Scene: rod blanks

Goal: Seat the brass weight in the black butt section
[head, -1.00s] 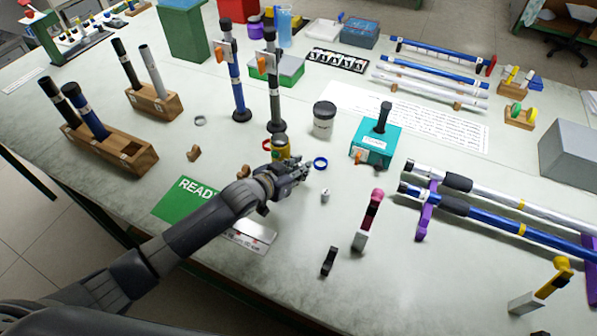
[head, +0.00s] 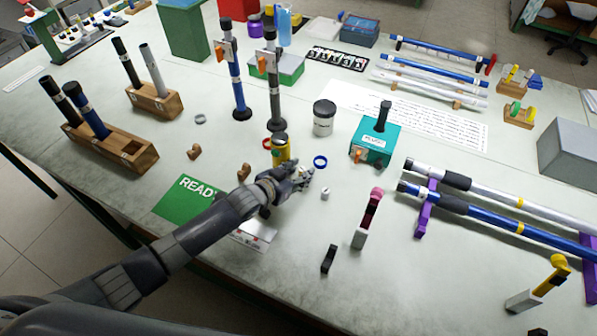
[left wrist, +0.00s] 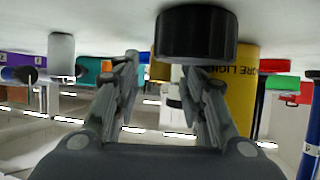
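A black tube (head: 383,115) stands upright in a teal block (head: 373,143) right of centre; it may be the black butt section, though other black tubes are in view. I cannot make out a clearly brass-coloured weight. A small pale grey cylinder (head: 325,194) stands on the table just right of my left gripper. My left gripper (head: 300,178) is low over the table, in front of a yellow bottle with a black cap (head: 281,150). My right gripper is out of view.
A blue ring (head: 320,162) lies just beyond the gripper. A pink-topped stand (head: 367,218) and a small black piece (head: 328,260) are to the right and front. Wooden racks (head: 130,155) with tubes stand at left. Long rods lie on purple supports (head: 425,212) at right.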

